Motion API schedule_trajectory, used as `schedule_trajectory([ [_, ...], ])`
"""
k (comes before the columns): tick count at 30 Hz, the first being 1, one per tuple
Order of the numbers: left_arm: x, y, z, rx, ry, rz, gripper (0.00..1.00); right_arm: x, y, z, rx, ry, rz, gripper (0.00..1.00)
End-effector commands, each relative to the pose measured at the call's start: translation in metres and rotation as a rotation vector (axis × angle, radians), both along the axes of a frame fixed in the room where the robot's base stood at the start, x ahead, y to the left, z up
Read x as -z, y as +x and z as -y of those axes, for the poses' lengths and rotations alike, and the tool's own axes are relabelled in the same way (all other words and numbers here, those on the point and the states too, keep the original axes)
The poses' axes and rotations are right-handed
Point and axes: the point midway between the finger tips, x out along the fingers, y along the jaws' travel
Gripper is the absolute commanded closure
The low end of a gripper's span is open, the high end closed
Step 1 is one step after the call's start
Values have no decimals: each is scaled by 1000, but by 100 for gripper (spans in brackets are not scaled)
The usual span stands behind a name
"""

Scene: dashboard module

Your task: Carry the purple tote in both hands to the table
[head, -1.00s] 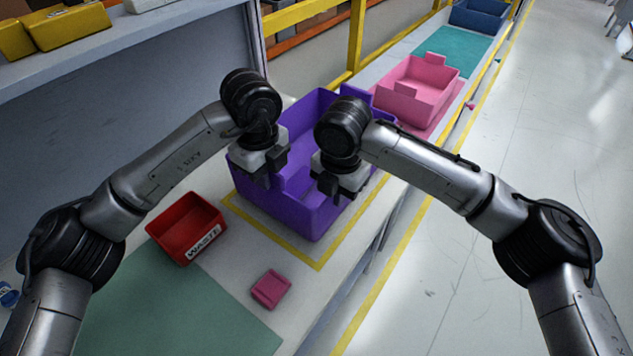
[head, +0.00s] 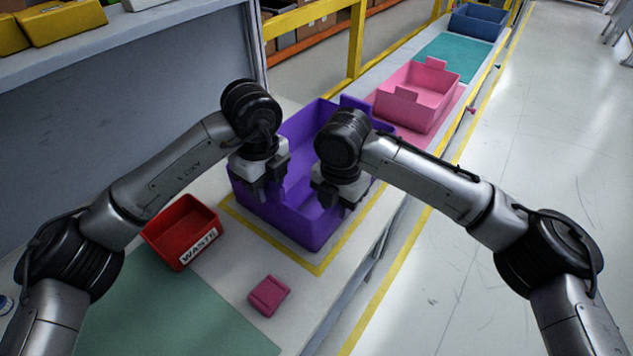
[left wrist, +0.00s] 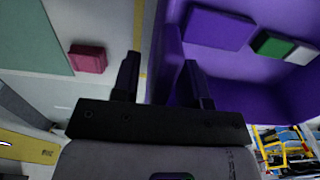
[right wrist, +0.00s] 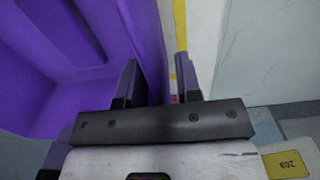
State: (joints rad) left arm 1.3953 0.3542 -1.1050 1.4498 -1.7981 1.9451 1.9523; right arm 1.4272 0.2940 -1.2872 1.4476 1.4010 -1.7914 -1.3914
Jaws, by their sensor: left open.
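The purple tote (head: 298,220) stands upright on the bench inside a yellow outline. My left gripper (head: 263,192) is at the tote's near left side. In the left wrist view its open fingers (left wrist: 160,85) have the purple wall between them. My right gripper (head: 336,197) is at the near right side. In the right wrist view its fingers (right wrist: 157,85) are apart, one on each side of the purple wall (right wrist: 148,35). Contact with the walls cannot be told. A green and white item (left wrist: 285,47) shows inside the tote. My arms hide part of the tote.
A red WASTE bin (head: 182,232) and a small pink box (head: 269,295) are in front of the tote, near a green mat (head: 165,310). A pink tote (head: 425,95) and a blue tote (head: 478,22) stand behind. Yellow railing (head: 357,40) is at the back. Open floor (head: 540,130) lies right.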

Motion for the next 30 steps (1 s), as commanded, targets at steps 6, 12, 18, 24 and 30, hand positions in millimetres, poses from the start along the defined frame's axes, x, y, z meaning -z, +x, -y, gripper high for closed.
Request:
schedule_trajectory([
  [6, -29, 0, 1, 0, -2, 4, 60, 0, 0, -1, -1, 0, 0, 68],
  [12, -67, 1, 0, -1, 0, 5, 60, 0, 1, -2, -1, 0, 0, 68],
  [18, -97, 0, 0, -1, 0, 4, 60, 0, 1, -2, -1, 0, 0, 68],
  [24, -115, 0, 0, -1, 0, 2, 60, 0, 1, -2, -1, 0, 0, 68],
  [30, -119, 0, 0, 0, -1, 1, 60, -18, 2, -2, 0, 1, 3, 68],
])
